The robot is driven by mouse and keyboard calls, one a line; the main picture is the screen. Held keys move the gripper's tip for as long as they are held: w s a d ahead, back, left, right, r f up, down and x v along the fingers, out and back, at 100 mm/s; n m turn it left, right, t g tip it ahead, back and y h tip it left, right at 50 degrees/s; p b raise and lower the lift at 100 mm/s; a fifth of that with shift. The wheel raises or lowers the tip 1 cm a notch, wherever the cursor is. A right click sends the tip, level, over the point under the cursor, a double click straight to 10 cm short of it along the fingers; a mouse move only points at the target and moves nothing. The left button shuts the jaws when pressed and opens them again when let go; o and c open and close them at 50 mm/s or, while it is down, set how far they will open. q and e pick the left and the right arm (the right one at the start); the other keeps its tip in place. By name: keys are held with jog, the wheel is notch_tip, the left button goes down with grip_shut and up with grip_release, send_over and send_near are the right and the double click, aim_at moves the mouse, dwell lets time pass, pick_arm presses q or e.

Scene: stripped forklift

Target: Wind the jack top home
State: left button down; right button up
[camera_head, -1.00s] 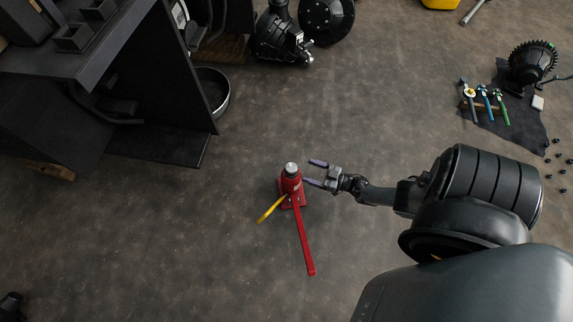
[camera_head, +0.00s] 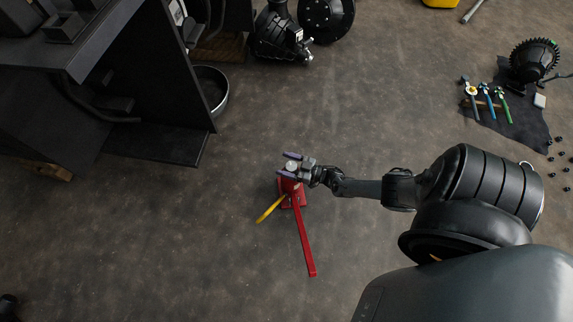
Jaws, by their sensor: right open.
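The red bottle jack (camera_head: 291,188) stands upright on the floor at the middle of the view. Its round silver top (camera_head: 291,165) shows between the two purple-tipped fingers of my right gripper (camera_head: 286,163). The gripper is open, reaching in from the right, with one finger on the far side of the top and one on the near side. Whether the fingers touch it I cannot tell. The red handle (camera_head: 305,240) runs from the jack toward the front, and a yellow bar (camera_head: 269,209) sticks out to the lower left. My left gripper is not in view.
The dark forklift body (camera_head: 110,100) fills the upper left, with a round pan (camera_head: 212,88) beside it. Tools lie on a dark cloth (camera_head: 520,122) at the right, near several small black nuts (camera_head: 557,152). The floor around the jack is clear.

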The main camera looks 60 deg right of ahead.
jog(key=shift+c, duration=1.2)
jog(key=c, duration=0.7)
jog(key=shift+m+h, duration=0.3)
